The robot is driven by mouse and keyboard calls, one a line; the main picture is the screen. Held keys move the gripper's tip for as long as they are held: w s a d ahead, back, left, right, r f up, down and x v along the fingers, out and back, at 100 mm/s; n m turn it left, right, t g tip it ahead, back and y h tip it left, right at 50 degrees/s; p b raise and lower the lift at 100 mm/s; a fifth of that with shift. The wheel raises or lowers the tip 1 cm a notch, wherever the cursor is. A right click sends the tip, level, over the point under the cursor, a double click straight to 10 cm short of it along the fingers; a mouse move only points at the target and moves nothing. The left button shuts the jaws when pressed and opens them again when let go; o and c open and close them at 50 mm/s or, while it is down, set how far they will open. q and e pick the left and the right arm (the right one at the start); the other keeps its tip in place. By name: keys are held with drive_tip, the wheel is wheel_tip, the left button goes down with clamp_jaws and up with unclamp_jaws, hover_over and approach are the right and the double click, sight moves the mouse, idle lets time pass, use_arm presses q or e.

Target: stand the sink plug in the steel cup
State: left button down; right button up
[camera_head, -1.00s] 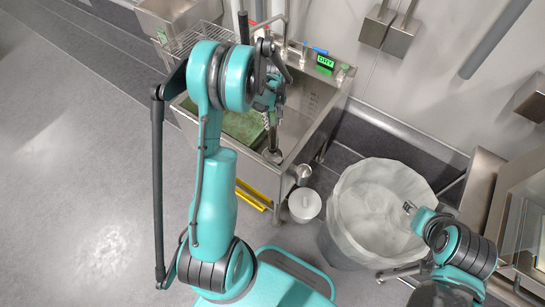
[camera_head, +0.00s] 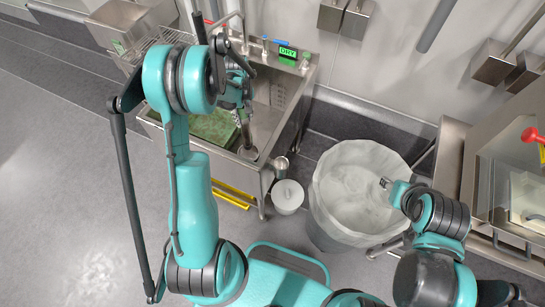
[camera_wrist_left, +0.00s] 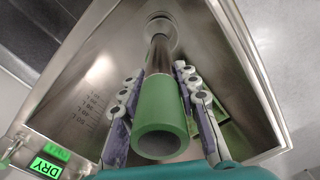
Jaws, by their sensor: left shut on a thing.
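The sink plug is a long pipe with a green sleeve (camera_wrist_left: 158,120), a steel shaft and a wide round foot (camera_wrist_left: 160,27) at its far end in the left wrist view. My left gripper (camera_head: 240,98) is shut on it, with the fingers on both sides of the pipe below the green end. In the head view the plug's foot (camera_head: 248,152) shows low inside the steel sink; I cannot tell whether it touches the bottom. The steel cup (camera_head: 281,168) is outside the sink, at its near right corner. My right gripper (camera_head: 386,183) is over the bin, its opening unclear.
The steel sink (camera_head: 296,100) has a green "DRY" sign (camera_head: 288,52) on its back edge and a green board (camera_head: 210,128) inside. A white lidded tub (camera_head: 288,197) stands below the cup. A lined bin (camera_head: 325,205) stands to the right. Open floor lies left.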

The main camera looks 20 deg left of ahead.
use_arm(q)
drive_tip(key=s+d+r+p, duration=0.1)
drive_tip(key=d+r+p, duration=0.5)
drive_tip(key=r, duration=0.6)
drive_tip(key=s+d+b, duration=0.2)
drive_tip(key=s+d, duration=0.3)
drive_tip(key=d, duration=0.6)
drive_tip(key=shift+w+d+f+b, duration=0.1)
drive_tip(key=shift+w+f+b, duration=0.05)
drive_tip(key=shift+f+b, duration=1.05)
drive_tip(key=shift+w+f+b, duration=0.15)
drive_tip(key=shift+f+b, duration=0.7)
drive_tip(key=shift+f, duration=0.6)
drive_tip(key=shift+f+b, duration=0.25)
drive_tip(key=shift+b, duration=0.05)
wheel_tip(320, 180, down, 9)
drive_tip(key=b, duration=0.7)
drive_tip(key=shift+b, duration=0.4)
drive_tip(key=c, duration=1)
unclamp_jaws()
drive_tip(key=shift+c, duration=0.2)
